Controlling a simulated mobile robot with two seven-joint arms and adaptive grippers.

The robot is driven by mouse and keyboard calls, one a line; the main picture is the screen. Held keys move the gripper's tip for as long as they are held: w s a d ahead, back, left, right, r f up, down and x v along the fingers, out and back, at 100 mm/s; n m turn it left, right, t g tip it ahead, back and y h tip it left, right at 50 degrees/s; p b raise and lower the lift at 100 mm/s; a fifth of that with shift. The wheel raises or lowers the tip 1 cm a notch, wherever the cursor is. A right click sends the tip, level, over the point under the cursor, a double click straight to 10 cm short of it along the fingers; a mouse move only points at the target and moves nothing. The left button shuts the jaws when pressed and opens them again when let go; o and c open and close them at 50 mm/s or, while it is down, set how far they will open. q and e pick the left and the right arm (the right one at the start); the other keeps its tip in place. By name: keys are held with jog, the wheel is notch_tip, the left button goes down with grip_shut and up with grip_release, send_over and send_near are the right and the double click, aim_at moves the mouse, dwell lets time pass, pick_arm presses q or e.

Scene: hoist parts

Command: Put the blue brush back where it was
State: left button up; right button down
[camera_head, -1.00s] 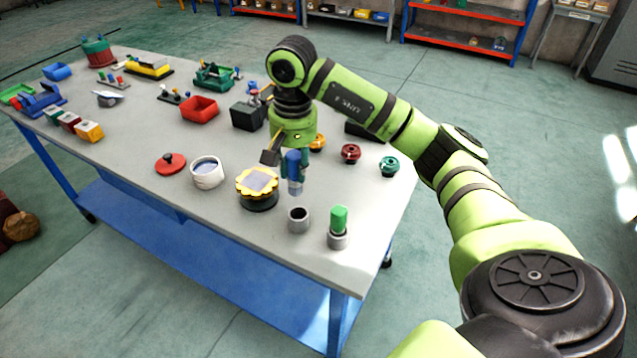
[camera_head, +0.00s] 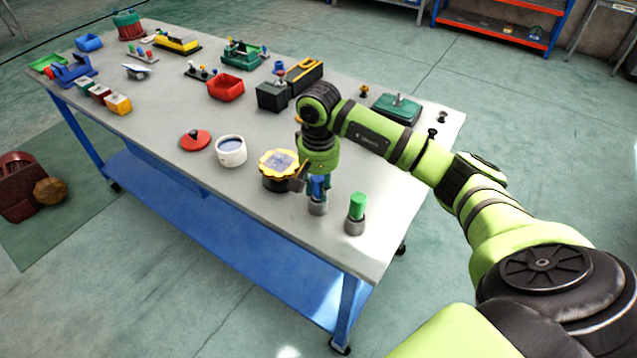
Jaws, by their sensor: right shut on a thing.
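My right gripper (camera_head: 313,177) points down near the front right of the table and is shut on the blue brush (camera_head: 319,187). The brush is upright, with its blue body showing below and between the fingers. Its lower end is at the small grey round holder (camera_head: 318,208). I cannot tell how deep it sits in the holder. A second grey holder (camera_head: 355,227) beside it to the right has a green brush (camera_head: 357,206) standing in it. My left gripper is not in view.
A yellow flower-rimmed round container (camera_head: 279,164) stands close to the left of the gripper. A white cup (camera_head: 231,151) and a red lid (camera_head: 195,141) lie further left. A black box (camera_head: 272,97) and green case (camera_head: 397,109) are behind. The table's front edge is near.

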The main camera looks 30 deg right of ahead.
jog(key=shift+f, duration=0.1)
jog(key=c, duration=1)
grip_release()
jog(key=shift+r, duration=0.35)
notch_tip(320, 180, up, 10)
jog(key=b, duration=0.2)
jog(key=shift+b, duration=0.4)
jog(key=shift+r, duration=0.8)
